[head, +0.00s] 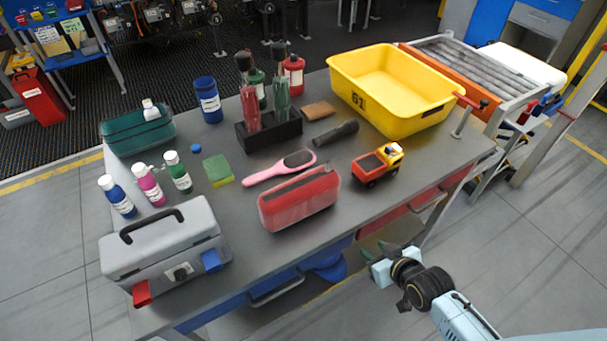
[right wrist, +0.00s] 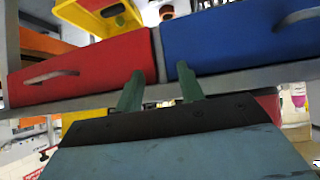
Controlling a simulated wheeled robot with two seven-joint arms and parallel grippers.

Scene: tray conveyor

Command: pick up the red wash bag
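The red wash bag (head: 298,199) lies on the grey table near its front edge, in the middle of the head view. My right gripper (head: 376,252) is off the table's front edge, below and to the right of the bag, and does not touch it. In the right wrist view its two green fingers (right wrist: 160,90) stand apart with nothing between them. They point at the red drawer and the blue drawer under the tabletop. The bag cannot be made out in the right wrist view. My left gripper is in neither view.
Next to the bag are a pink hairbrush (head: 280,168), a toy truck (head: 377,164) and a grey toolbox (head: 165,246). A yellow bin (head: 440,121) stands at the back right. The red drawer (right wrist: 85,75) and blue drawer (right wrist: 235,40) are in front of my right gripper.

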